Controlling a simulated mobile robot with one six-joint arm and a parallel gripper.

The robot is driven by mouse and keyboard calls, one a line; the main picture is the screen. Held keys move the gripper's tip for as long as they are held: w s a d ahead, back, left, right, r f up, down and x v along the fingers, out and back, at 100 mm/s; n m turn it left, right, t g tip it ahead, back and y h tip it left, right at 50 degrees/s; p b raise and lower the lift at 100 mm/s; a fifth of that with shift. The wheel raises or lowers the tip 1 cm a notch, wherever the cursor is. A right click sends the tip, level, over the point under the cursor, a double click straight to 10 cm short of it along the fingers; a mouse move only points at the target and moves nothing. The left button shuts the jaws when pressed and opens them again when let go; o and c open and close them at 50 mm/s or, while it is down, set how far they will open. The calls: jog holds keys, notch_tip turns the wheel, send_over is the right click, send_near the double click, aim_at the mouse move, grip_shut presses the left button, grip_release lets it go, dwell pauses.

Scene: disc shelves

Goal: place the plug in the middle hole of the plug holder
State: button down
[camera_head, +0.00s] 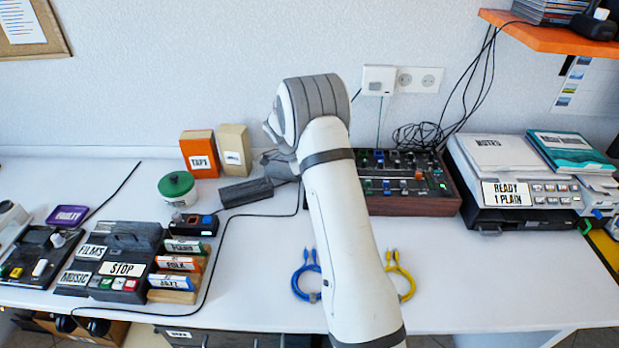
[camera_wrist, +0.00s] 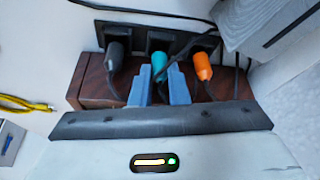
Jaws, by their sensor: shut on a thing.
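In the wrist view, the plug holder (camera_wrist: 92,82) is a brown wooden block with a black panel and a row of dark square openings. A teal plug (camera_wrist: 158,64) is at the middle opening, between the blue fingers of my gripper (camera_wrist: 159,86), which is shut on it. I cannot tell whether the plug is seated in the hole or how deep. A black plug (camera_wrist: 116,55) is at the left opening and an orange plug (camera_wrist: 203,66) at the right one. My arm blocks the view of the plug and my fingertips in the head view.
Dark cables run close around the plugs in the wrist view. In the head view, a mixer (camera_head: 413,204) stands right of my arm, with a machine (camera_head: 515,218) further right. Blue (camera_head: 305,283) and yellow (camera_head: 401,283) cables lie in front. The left desk holds a label panel (camera_head: 133,240).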

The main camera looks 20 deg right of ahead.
jog(key=shift+f, duration=0.1)
jog(key=shift+f, duration=0.15)
jog(key=c, duration=1.4)
grip_release()
